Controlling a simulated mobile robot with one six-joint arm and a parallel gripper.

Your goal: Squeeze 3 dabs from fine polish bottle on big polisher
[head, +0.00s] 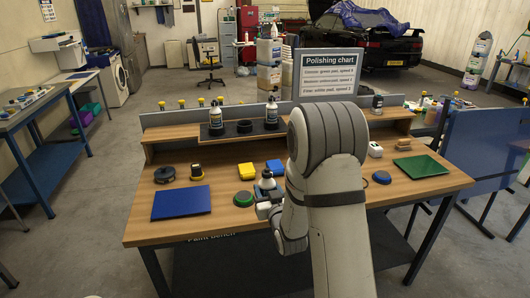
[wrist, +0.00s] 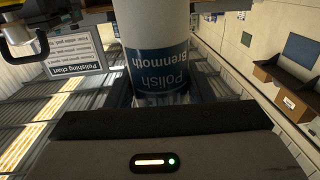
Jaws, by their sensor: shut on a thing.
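My gripper (wrist: 160,98) is shut on this bottle. Whether it is the fine polish cannot be read. A green round pad (head: 243,199) lies just left of it. A dark round item (head: 165,174) lies further left. I cannot tell which item is the big polisher; my arm hides part of the bench.
A blue mat (head: 181,202) lies left, a green tray (head: 421,166) right. A blue round pad (head: 381,177) is right of my arm.

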